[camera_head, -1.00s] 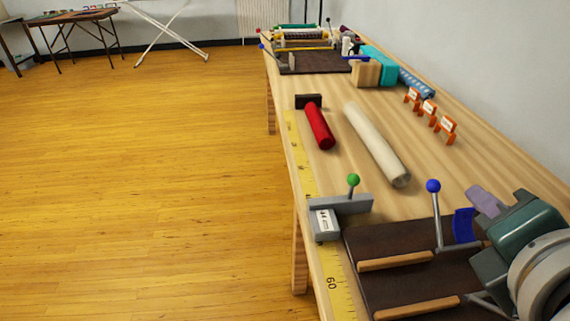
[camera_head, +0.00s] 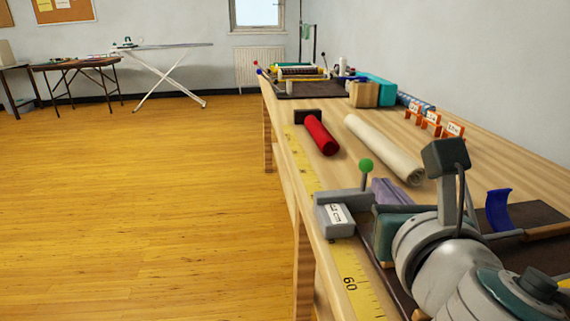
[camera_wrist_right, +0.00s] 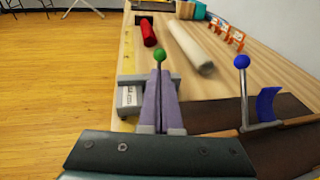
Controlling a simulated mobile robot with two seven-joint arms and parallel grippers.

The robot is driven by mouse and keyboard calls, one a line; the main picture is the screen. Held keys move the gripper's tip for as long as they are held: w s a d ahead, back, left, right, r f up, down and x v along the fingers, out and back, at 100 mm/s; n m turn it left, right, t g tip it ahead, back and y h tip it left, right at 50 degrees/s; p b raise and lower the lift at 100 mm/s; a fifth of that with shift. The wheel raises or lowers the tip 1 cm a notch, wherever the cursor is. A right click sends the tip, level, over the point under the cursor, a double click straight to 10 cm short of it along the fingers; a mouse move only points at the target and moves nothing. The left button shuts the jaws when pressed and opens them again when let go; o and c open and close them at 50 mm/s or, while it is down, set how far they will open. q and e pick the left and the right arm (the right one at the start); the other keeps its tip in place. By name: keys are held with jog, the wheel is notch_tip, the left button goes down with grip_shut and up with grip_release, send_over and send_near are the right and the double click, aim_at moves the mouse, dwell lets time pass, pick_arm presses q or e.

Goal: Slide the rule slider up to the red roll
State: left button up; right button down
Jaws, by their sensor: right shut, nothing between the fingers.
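The rule slider (camera_head: 335,216) is a grey block with a white label, a grey crossbar and a green ball knob (camera_head: 366,166). It sits on the yellow rule (camera_head: 352,284) along the table's left edge. The red roll (camera_head: 321,136) lies farther up the table, apart from the slider, its far end by a dark block (camera_head: 307,117). My right gripper (camera_head: 378,188) has purple fingers, shut and empty, beside the slider's crossbar. In the right wrist view its fingertips (camera_wrist_right: 161,75) point at the green knob (camera_wrist_right: 159,54); I cannot tell whether they touch the slider. My left gripper is out of view.
A cream roll (camera_head: 384,150) lies right of the red roll. Orange card stands (camera_head: 432,124) line the right side. A dark board (camera_wrist_right: 285,155) with a blue-knobbed lever (camera_wrist_right: 242,62) is on the near right. Bare tabletop lies between slider and rolls.

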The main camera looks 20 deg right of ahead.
aim_at(368, 168)
jog(key=b+x, duration=0.1)
jog(key=x, duration=0.5)
jog(key=shift+f, duration=0.1)
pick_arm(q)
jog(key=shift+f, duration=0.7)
pick_arm(e)
jog(key=shift+w, duration=0.1)
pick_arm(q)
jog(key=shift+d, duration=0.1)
pick_arm(e)
jog(key=shift+w, duration=0.1)
